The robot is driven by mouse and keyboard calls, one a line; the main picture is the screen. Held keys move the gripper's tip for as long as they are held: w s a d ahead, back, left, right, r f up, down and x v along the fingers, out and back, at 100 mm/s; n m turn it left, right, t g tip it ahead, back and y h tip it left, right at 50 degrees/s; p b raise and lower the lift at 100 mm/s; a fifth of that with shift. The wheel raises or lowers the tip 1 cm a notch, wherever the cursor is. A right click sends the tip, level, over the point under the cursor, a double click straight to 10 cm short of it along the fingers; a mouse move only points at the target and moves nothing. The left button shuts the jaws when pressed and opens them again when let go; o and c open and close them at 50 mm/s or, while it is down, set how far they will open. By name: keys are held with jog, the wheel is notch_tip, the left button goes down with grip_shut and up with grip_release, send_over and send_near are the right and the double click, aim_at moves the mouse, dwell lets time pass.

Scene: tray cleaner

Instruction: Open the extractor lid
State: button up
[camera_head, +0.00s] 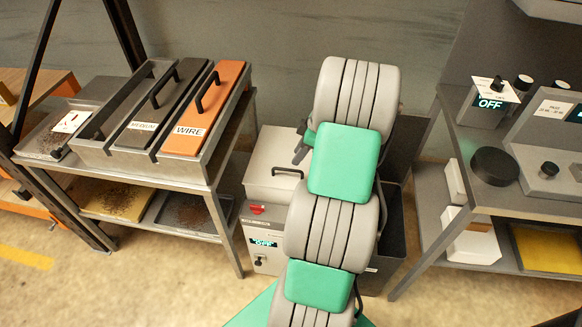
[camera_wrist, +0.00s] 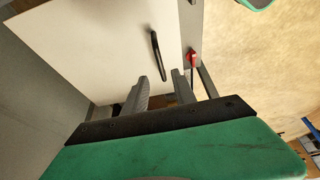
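The extractor (camera_head: 258,215) is a pale grey box on the floor in the middle of the head view, partly hidden by my arm. Its light flat lid (camera_head: 268,160) is shut and has a black bar handle (camera_head: 288,171). In the wrist view the lid (camera_wrist: 100,45) fills the upper left, with the handle (camera_wrist: 157,55) just beyond my fingertips. My gripper (camera_wrist: 160,80) is open, with its fingers apart and nothing seen between the tips. It is apart from the handle in the picture; the exact depth is unclear. In the head view my gripper is mostly hidden behind my arm.
A red part (camera_wrist: 192,57) sits beside the lid. A left rack (camera_head: 210,175) holds trays and the MEDIUM and WIRE boxes. A right table (camera_head: 500,200) holds control units. A dark bin (camera_head: 393,225) stands right of the extractor.

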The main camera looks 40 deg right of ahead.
jog(key=x, duration=0.6)
jog(key=shift+w+a+f, duration=0.1)
jog(key=shift+w+f, duration=0.05)
jog(key=shift+f, duration=0.1)
jog(key=shift+c, duration=0.2)
grip_shut()
dwell(0.8)
